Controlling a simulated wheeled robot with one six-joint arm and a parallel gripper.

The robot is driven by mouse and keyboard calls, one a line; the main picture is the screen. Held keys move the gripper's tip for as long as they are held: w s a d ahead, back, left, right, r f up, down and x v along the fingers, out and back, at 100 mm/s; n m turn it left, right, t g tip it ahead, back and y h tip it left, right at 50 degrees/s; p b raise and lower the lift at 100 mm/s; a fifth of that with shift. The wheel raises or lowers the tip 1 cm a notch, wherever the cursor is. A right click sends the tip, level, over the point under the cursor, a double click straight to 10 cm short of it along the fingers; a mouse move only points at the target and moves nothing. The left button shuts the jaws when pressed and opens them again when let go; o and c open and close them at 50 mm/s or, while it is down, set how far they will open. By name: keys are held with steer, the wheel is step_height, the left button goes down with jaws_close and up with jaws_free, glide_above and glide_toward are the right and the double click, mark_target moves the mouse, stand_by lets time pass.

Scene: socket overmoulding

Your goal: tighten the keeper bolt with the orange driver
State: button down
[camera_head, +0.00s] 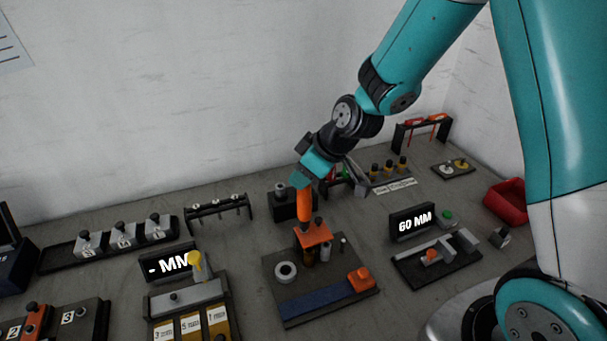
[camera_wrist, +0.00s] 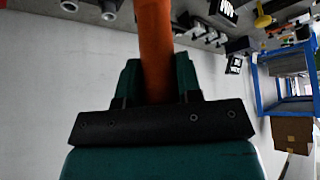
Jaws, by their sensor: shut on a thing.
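My gripper (camera_head: 303,183) is shut on the orange driver (camera_head: 304,206), which points down and is nearly upright. In the wrist view the driver (camera_wrist: 154,45) runs up out of the picture from between the jaws (camera_wrist: 155,92). The driver's lower end is over an orange plate (camera_head: 316,235) on the dark fixture base (camera_head: 278,262). Two small dark knobs or bolt heads stand by this plate. I cannot tell which is the keeper bolt, or whether the driver's tip touches one.
The base also carries a pale ring (camera_head: 286,272), a blue strip (camera_head: 316,299) and an orange block (camera_head: 361,279). A "60 MM" display (camera_head: 411,222) stands right, a "- MM" display (camera_head: 168,262) left. A dark rack (camera_head: 218,207) is behind; a red bin (camera_head: 507,201) is far right.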

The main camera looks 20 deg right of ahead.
steer(key=shift+r+p, duration=1)
steer(key=shift+r, duration=0.7)
